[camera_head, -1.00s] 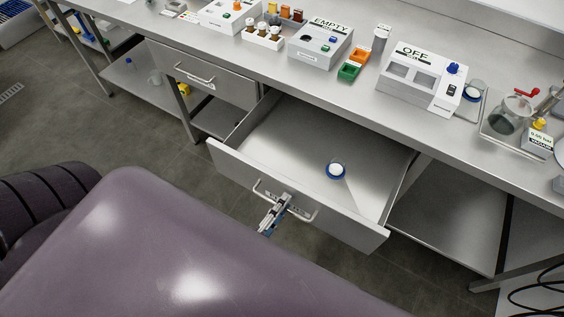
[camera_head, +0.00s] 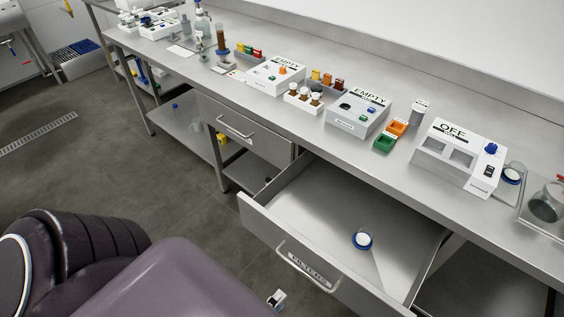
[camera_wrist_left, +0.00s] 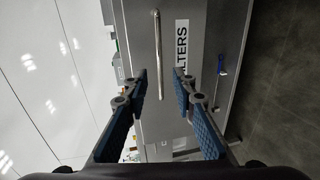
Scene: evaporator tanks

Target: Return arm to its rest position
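My purple left arm (camera_head: 165,285) crosses the lower part of the head view. Only a small part of my left gripper (camera_head: 277,299) shows there, below the handle of the open drawer and apart from it. In the left wrist view the padded fingers of my left gripper (camera_wrist_left: 159,73) are spread, with nothing between them. The bar handle (camera_wrist_left: 157,50) and the "FILTERS" label (camera_wrist_left: 182,50) on the drawer front are ahead of the fingers. My right gripper is not in view.
Devices, including a white box marked "OFF" (camera_head: 460,155), stand on the bench. Floor at left (camera_head: 100,160) is clear.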

